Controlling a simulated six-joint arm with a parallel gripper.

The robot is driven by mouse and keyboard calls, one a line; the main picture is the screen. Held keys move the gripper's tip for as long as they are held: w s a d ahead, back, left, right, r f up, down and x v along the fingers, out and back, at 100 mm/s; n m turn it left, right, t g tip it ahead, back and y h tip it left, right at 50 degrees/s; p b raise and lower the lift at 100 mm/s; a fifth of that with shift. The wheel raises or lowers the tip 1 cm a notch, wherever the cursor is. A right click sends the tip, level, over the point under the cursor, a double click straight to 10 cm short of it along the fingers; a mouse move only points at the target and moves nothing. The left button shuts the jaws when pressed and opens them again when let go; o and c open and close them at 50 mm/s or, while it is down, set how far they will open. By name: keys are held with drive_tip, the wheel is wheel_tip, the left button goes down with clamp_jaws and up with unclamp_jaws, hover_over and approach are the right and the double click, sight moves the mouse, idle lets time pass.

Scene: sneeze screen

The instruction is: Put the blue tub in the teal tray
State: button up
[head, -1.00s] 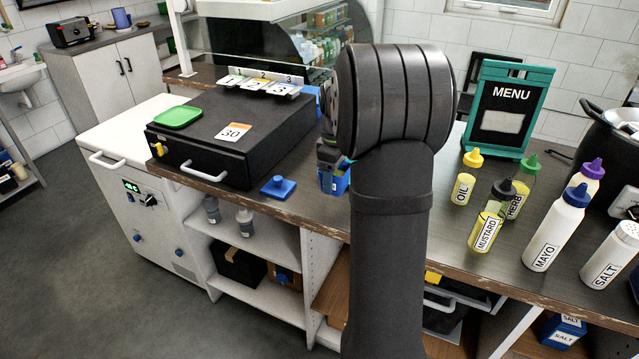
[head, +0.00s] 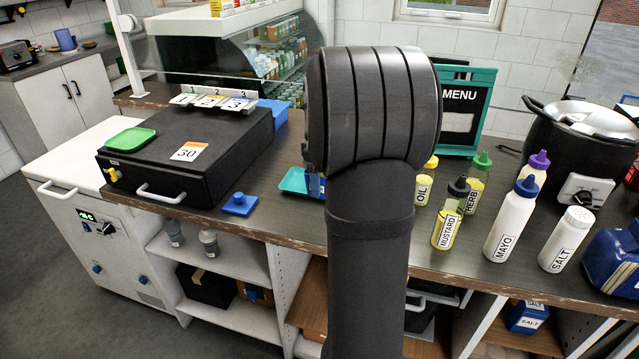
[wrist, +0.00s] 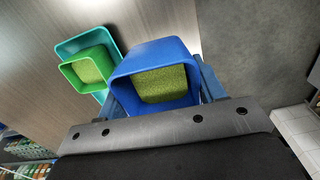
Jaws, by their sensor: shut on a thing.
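The blue tub (wrist: 150,57) has yellow-green contents and sits between the fingers of my gripper (wrist: 165,90), which is shut on it. The teal tray (wrist: 112,42) is beside it, to the left in the wrist view, with a green tub (wrist: 66,72) in it. In the head view the teal tray (head: 291,182) shows on the counter, left of my arm, which hides its right part. A small blue part at my arm's left edge is too hidden to tell as tub or finger. The wrist view does not settle the tub's height above the counter.
A black box (head: 190,160) with a green lid (head: 130,141) stands left on the counter. A blue lid (head: 239,204) lies near the front edge. Bottles, including mustard (head: 448,228) and mayo (head: 511,222), stand right of my arm, before a menu board (head: 462,120).

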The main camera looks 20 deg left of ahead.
drive_tip(key=w+m, duration=0.1)
drive_tip(key=w+a+m, duration=0.1)
drive_tip(key=m, duration=0.3)
drive_tip(key=shift+w+a+r, duration=0.2)
drive_tip(key=shift+w+a, duration=0.15)
drive_tip(key=shift+w, duration=0.05)
drive_tip(key=w+a+m, duration=0.4)
drive_tip(key=w+m, duration=0.2)
drive_tip(key=m, duration=0.9)
drive_tip(key=w+a+m, duration=0.4)
drive_tip(key=w+m, duration=0.2)
drive_tip(key=m, duration=0.9)
drive_tip(key=f, duration=1)
drive_tip(key=shift+s+a+f, duration=0.2)
drive_tip(key=shift+a+f, duration=0.05)
drive_tip(key=shift+f, duration=0.05)
drive_tip(key=shift+f, duration=0.1)
